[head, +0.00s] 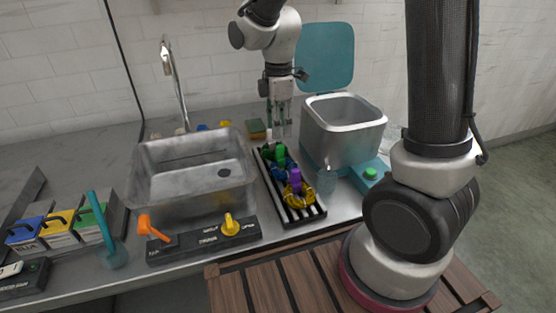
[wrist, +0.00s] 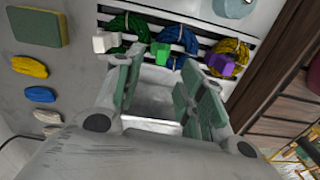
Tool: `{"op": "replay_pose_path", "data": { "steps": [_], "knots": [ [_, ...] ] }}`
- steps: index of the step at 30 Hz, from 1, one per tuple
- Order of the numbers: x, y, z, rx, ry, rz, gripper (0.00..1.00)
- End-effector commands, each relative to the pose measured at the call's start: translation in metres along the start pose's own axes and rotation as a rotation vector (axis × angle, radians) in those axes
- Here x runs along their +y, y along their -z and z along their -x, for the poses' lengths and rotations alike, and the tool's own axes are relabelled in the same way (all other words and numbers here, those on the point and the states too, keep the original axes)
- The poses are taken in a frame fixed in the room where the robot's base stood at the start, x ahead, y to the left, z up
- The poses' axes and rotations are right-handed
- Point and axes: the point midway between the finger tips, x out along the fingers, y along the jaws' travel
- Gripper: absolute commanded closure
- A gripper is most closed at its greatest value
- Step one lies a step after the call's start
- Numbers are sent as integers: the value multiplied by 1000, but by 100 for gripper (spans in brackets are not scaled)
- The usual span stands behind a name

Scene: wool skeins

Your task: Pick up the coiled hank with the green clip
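The coiled hank with the green clip is a blue coil (wrist: 178,39) with a green clip (wrist: 160,52). It lies in the middle of the row on a dark slatted rack (head: 312,214), between a green coil (wrist: 122,27) with a white clip (wrist: 104,42) and a yellow coil (wrist: 232,52) with a purple clip (wrist: 220,62). In the head view the blue coil (head: 280,174) is partly covered by the clips. My gripper (head: 280,132) points down above the far end of the rack. In the wrist view its fingers (wrist: 165,85) are apart, with nothing between them.
A metal sink (head: 190,205) is left of the rack, and an open teal-lidded metal bin (head: 343,148) stands to its right. A clear vessel (head: 326,182) is close to the rack's right side. A sponge (head: 256,129) and small coloured pieces lie behind.

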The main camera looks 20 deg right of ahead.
Motion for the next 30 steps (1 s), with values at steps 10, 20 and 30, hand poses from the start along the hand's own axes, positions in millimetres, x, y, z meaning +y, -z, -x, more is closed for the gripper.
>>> {"op": "replay_pose_path", "data": {
  "steps": [10, 20, 30],
  "knots": [
    [3, 1, -2, 5, -13, 152, 61],
    [0, 0, -43, 4, -10, 161, 61],
    [0, -1, -78, 6, -14, 160, 61]
  ]
}}
